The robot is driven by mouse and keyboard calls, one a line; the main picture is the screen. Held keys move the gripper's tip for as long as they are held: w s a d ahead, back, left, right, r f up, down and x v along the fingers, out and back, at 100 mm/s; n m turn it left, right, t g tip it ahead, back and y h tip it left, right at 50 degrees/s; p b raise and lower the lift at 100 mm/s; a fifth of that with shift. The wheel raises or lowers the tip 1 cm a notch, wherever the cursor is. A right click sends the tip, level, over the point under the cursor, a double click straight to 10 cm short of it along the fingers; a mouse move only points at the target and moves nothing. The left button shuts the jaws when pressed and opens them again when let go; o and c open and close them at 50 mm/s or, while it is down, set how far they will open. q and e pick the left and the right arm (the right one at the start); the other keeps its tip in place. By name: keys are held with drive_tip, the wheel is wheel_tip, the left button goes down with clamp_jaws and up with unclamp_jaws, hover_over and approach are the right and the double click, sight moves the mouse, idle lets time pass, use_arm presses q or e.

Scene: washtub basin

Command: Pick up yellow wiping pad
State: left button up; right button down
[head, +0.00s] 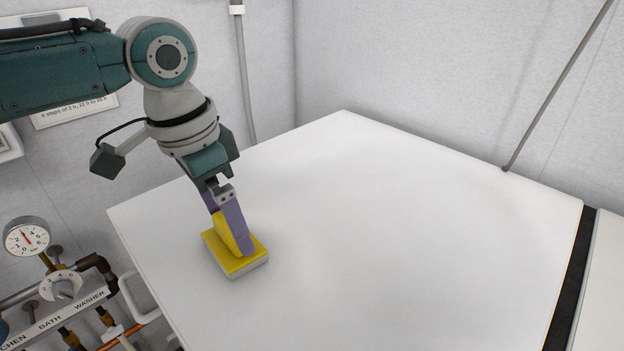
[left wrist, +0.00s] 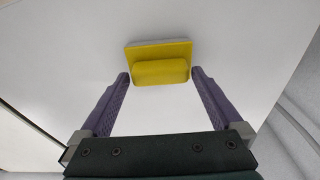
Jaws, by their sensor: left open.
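The yellow wiping pad (head: 228,262) lies flat on the white table near its left edge. It has a yellow raised handle and a pale underside. My left gripper (head: 233,250) points down at the pad, its purple fingers partly hiding the handle in the head view. In the left wrist view the pad (left wrist: 158,52) sits ahead, with its handle (left wrist: 160,72) between the two open fingers (left wrist: 160,76). A gap shows on each side of the handle, so the fingers do not appear to touch it. My right gripper is in neither view.
The white tabletop (head: 400,230) is otherwise bare, with wide free room right of the pad. A pressure gauge (head: 26,237) and pipes stand beyond the table's left edge. A thin rod (head: 560,85) rises at the back right.

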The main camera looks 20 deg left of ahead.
use_arm(q)
drive_tip(key=c, duration=1.1)
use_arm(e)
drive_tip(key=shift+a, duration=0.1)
